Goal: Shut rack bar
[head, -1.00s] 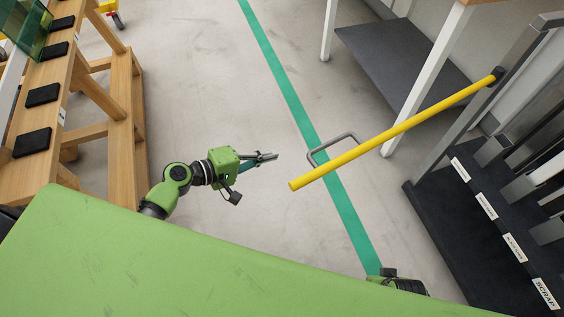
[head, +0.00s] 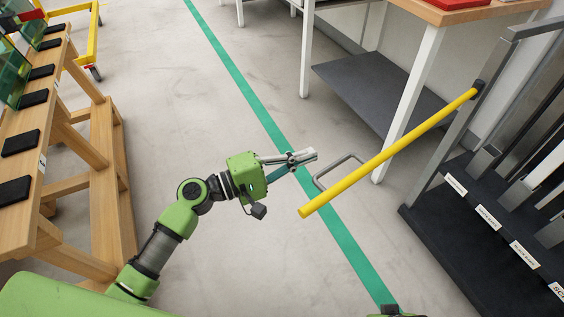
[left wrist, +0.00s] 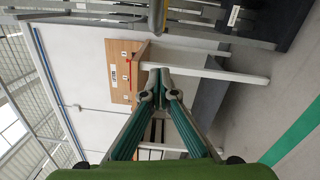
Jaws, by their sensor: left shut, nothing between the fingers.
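The yellow rack bar (head: 390,152) is joined to the grey post of the rack (head: 492,110) and sticks out from it, with its free end toward the middle of the head view. A grey U-shaped handle (head: 336,166) stands off the bar's left side near that end. My left gripper (head: 312,155) is shut and empty, just left of the handle; a small gap shows, though depth is hard to judge. Its closed fingers also show in the left wrist view (left wrist: 160,78), with a grey piece above them that I cannot identify surely.
The rack's dark base (head: 440,232) carries labelled slots at the right. A table with a white leg (head: 402,105) and dark lower shelf (head: 385,95) stands behind the bar. A wooden bench (head: 105,170) is at the left. The floor between, crossed by a green line (head: 240,85), is clear.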

